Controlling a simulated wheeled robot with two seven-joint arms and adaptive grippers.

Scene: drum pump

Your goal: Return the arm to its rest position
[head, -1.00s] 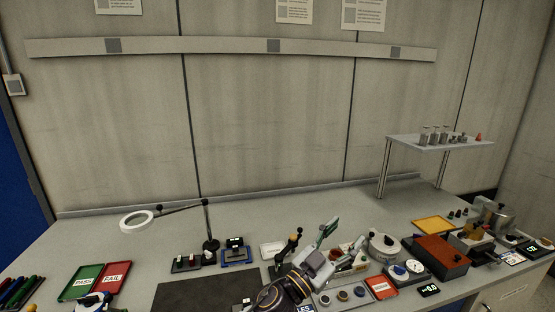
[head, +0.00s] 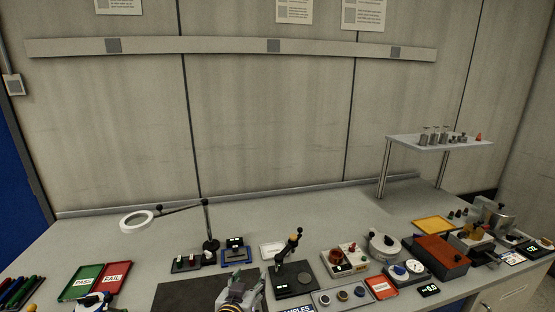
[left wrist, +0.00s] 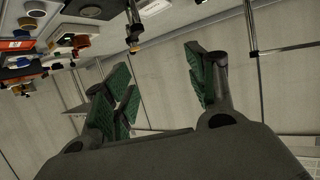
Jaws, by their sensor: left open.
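My left gripper (head: 240,290) is at the bottom middle of the head view, over the right part of the dark mat (head: 185,296). In the left wrist view its green-padded fingers (left wrist: 160,78) are spread apart with nothing between them. The rest of my left arm is mostly out of the head view. I cannot make out my right gripper in either view.
Right of the gripper stands a black-based device (head: 292,280) with an orange-topped lever. A magnifier lamp (head: 137,221) and green (head: 80,284) and red (head: 112,276) trays are to the left. A red-brown box (head: 440,256) and a raised shelf (head: 440,143) are at the right.

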